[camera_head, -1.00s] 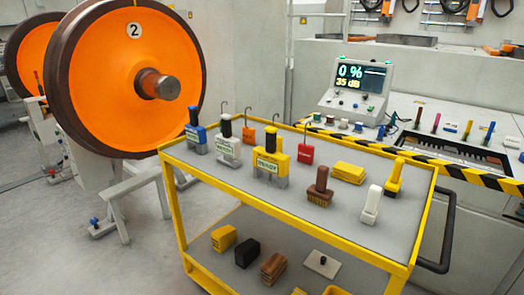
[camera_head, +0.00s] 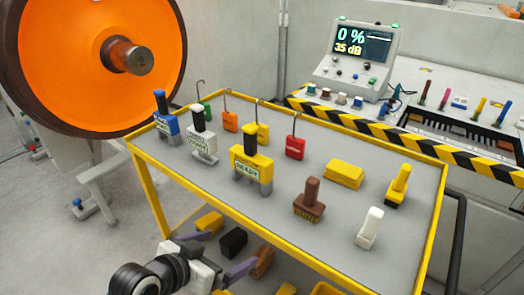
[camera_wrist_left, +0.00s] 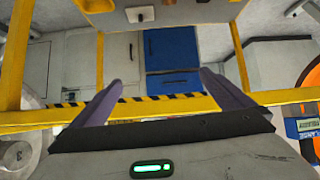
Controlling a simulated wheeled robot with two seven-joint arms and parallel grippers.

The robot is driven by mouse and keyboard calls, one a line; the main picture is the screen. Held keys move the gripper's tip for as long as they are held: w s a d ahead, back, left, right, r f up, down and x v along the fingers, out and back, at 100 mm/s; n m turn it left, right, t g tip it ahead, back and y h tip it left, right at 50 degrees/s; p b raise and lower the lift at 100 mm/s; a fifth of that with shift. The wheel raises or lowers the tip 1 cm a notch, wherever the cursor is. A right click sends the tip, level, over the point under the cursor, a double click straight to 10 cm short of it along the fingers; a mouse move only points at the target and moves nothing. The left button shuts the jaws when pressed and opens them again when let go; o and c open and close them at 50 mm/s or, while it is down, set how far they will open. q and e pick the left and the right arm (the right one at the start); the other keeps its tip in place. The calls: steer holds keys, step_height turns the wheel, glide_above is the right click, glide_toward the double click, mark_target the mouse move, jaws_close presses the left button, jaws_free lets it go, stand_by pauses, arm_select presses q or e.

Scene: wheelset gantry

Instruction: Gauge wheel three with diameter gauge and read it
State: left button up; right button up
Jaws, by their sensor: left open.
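Three handled gauges stand on the yellow cart: a blue one (camera_head: 166,118), a white one with a green label (camera_head: 202,140) and a yellow one (camera_head: 251,160) whose label reads READY. I cannot tell which is the diameter gauge. My left gripper (camera_head: 232,252) is open and empty, low beside the cart's front edge, below the gauges. Its two purple fingers (camera_wrist_left: 162,88) are apart in the left wrist view. My right gripper is out of view.
The cart's top (camera_head: 330,215) also carries coloured hooked tags, a yellow block (camera_head: 344,174), a brown brush (camera_head: 309,203) and white and yellow handled tools. Its lower shelf holds blocks. A console (camera_head: 358,62) reading 0 % and 35 dB stands behind a striped edge.

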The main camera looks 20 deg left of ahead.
mark_target(247, 165)
arm_select(q)
steer(key=w+r+t, duration=0.1)
steer(key=w+r, duration=0.2)
steer(key=r, duration=0.1)
steer(key=w+a+r+t+h, duration=0.1)
steer(key=w+r, duration=0.2)
steer(key=r, duration=0.2)
steer(key=w+a+r+m+t, duration=0.1)
steer(key=w+r, duration=0.2)
steer(key=r, duration=0.2)
steer(key=shift+r+h, duration=0.15)
steer(key=shift+h, duration=0.15)
steer(key=w, duration=0.1)
steer(key=w+d, duration=0.1)
steer(key=w, duration=0.1)
steer(key=shift+w+d+f+t, duration=0.2)
steer(key=shift+f+t, duration=0.1)
steer(key=shift+f, duration=0.1)
steer(key=shift+p+x, duration=0.45)
steer(key=shift+x, duration=2.6)
steer(key=shift+a, duration=0.2)
steer(key=shift+c, duration=0.4)
steer(key=c, duration=1)
